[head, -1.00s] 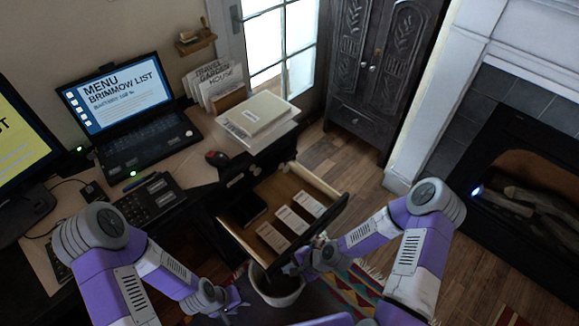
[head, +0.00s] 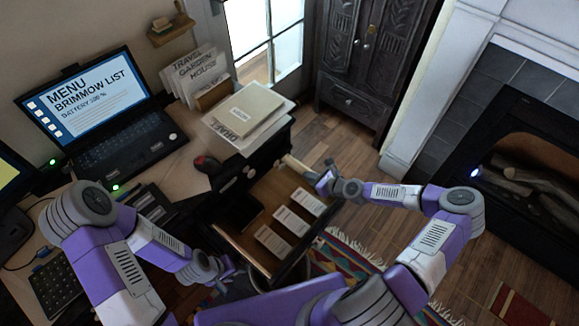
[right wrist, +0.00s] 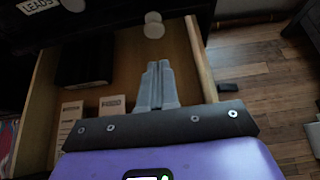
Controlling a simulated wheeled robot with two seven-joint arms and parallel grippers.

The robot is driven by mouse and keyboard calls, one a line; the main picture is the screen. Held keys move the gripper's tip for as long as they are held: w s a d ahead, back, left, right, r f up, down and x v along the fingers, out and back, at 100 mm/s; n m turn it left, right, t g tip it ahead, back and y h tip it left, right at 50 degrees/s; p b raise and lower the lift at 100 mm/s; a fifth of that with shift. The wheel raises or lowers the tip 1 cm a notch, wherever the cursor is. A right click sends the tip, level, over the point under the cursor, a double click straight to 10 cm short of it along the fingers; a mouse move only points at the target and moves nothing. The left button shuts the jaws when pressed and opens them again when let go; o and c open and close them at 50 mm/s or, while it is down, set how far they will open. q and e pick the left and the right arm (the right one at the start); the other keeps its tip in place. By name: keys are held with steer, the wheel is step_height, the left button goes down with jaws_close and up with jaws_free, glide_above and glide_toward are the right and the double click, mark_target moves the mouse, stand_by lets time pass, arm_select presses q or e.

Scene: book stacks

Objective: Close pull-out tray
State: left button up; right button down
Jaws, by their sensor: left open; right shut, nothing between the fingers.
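The pull-out tray (head: 298,165) is a wooden drawer under the desk. It stands pulled out, with several white labelled boxes (head: 282,218) inside. Its pale side wall (right wrist: 200,62) and bare floor also show in the right wrist view.
A dark box (right wrist: 87,62) lies inside the tray. A dark cabinet (head: 345,100) and a fireplace (head: 510,150) stand beyond. Wooden floor (head: 345,150) is free right of the tray.

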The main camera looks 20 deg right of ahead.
mark_target(277, 160)
steer(key=x, duration=0.3)
steer(key=r+b+x, duration=0.1)
steer(key=x, duration=0.4)
steer(key=shift+w+a+b, duration=0.35)
steer(key=shift+w+a, duration=0.05)
steer(key=shift+w, duration=0.1)
steer(key=shift+w+a, duration=0.25)
steer(key=shift+w, duration=0.15)
steer(key=w+a+b, duration=0.1)
steer(key=w+a, duration=0.1)
steer(key=w, duration=0.1)
steer(key=shift+w+a+f+b, duration=0.1)
steer(key=shift+w+a+b, duration=0.15)
steer(key=shift+b, duration=0.15)
steer(key=shift+w+a+r, duration=0.1)
steer(key=shift+w+r, duration=0.05)
steer(key=shift+r, duration=0.1)
steer(key=shift+a, duration=0.1)
